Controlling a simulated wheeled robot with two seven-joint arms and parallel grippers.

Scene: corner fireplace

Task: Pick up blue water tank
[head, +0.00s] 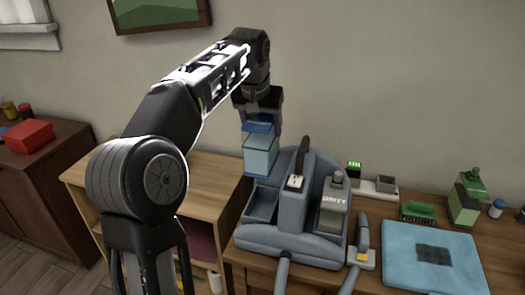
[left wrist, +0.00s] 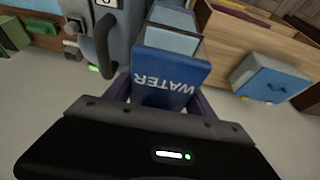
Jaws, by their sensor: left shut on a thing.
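The blue water tank (head: 260,152) has a light blue see-through body and a darker blue top. In the head view it hangs under my left gripper (head: 259,112), beside and left of the grey cleaning machine (head: 290,236). In the left wrist view the tank's blue top (left wrist: 170,80) reads "WATER" and sits between the fingers. My left gripper is shut on the tank. The machine's left bay (head: 262,205) looks empty. A grey tank marked "DIRTY" (head: 332,212) stands in its right side. My right gripper is not in view.
The machine stands on a wooden table (head: 385,212). To its right are a green brush (head: 418,211), a folded blue cloth (head: 405,262) and a green bottle (head: 467,205). A lower wooden shelf unit (head: 205,175) stands left. A red box (head: 28,136) sits on a dark cabinet.

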